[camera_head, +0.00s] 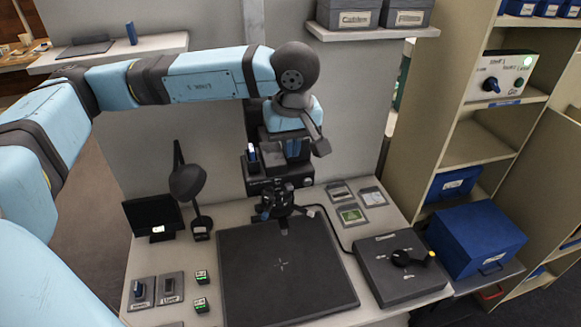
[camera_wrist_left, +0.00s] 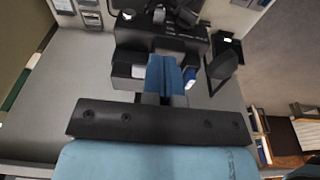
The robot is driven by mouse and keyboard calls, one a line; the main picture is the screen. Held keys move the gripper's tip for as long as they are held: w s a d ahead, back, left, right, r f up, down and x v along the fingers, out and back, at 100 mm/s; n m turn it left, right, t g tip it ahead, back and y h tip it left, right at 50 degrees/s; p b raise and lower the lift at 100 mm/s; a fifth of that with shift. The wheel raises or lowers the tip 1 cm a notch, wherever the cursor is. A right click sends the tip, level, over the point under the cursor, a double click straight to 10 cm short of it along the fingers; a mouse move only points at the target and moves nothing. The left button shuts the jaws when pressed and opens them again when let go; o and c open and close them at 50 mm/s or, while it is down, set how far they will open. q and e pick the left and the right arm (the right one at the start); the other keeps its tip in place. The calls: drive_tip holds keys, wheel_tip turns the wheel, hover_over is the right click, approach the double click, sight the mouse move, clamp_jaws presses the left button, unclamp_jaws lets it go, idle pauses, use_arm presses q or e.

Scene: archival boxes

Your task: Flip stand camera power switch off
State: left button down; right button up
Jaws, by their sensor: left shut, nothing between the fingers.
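The stand camera (camera_head: 265,186) is a black unit on a column against the grey wall, above the dark mat. A small blue-and-white switch-like part (camera_head: 252,153) stands on its left side; in the left wrist view it (camera_wrist_left: 190,77) is just right of my fingers. Any label or on/off mark on it is too small to read. My left gripper (camera_head: 292,149) points down in front of the column, over the camera's upper part, right of the switch part. In the left wrist view its blue fingers (camera_wrist_left: 165,75) are together and empty. Contact with the camera cannot be told. My right gripper is out of view.
A desk lamp (camera_head: 187,182) and a small monitor (camera_head: 153,218) stand left of the camera. The dark mat (camera_head: 285,275) below is bare. A black box with a knob (camera_head: 398,270) and a blue box (camera_head: 474,241) are at right. A wall shelf (camera_head: 375,33) holds grey boxes.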

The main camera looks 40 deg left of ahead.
sight(289, 186)
use_arm(q)
drive_tip(key=f, duration=0.6)
drive_tip(key=w+a+f+p, duration=0.1)
drive_tip(key=f, duration=0.2)
drive_tip(key=shift+f, duration=0.3)
